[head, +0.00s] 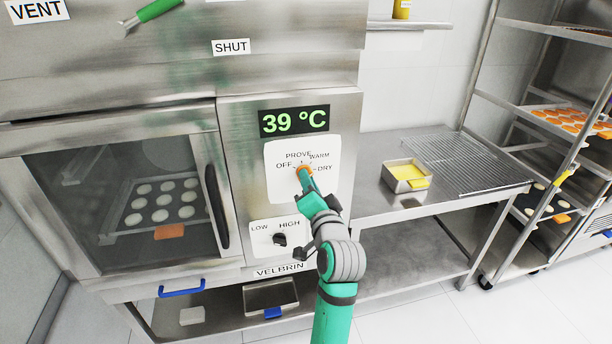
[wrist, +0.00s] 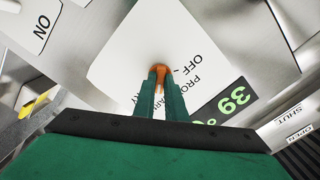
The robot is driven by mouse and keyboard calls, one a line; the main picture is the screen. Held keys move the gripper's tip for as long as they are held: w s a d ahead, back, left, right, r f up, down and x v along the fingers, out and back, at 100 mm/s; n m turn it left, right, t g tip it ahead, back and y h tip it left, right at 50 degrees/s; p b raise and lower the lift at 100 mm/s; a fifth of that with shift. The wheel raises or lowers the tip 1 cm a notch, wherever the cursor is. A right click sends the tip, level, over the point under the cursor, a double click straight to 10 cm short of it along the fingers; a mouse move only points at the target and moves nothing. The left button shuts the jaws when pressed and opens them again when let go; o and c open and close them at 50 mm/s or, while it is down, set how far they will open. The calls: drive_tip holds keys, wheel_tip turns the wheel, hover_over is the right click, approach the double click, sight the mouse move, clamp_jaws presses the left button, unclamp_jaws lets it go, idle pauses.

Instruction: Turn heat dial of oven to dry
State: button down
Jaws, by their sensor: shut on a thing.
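The oven's heat dial (head: 304,170) is an orange knob on a white plate (head: 276,181) marked OFF, PROVE, WARM and DRY. The DRY mark (head: 323,168) is at the plate's right. My gripper (head: 306,178) is shut on the dial, with its fingers on either side of it. In the wrist view the dial (wrist: 159,73) shows between my green fingertips (wrist: 159,80). The dial's pointer is hidden by my fingers, so I cannot tell which mark it points to. The green display (head: 294,121) above reads 39 °C.
Below is a black LOW/HIGH knob (head: 280,239). The oven door (head: 120,200) is closed at the left, with a tray of dough rounds behind its glass. A steel table (head: 430,190) with a yellow-filled tin (head: 405,175) and a wire rack (head: 465,160) stands at the right.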

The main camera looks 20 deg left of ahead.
drive_tip(key=m, duration=0.4)
drive_tip(key=shift+m, duration=0.3)
drive_tip(key=shift+m, duration=1)
drive_tip(key=c, duration=1.7)
unclamp_jaws()
drive_tip(key=v, duration=0.7)
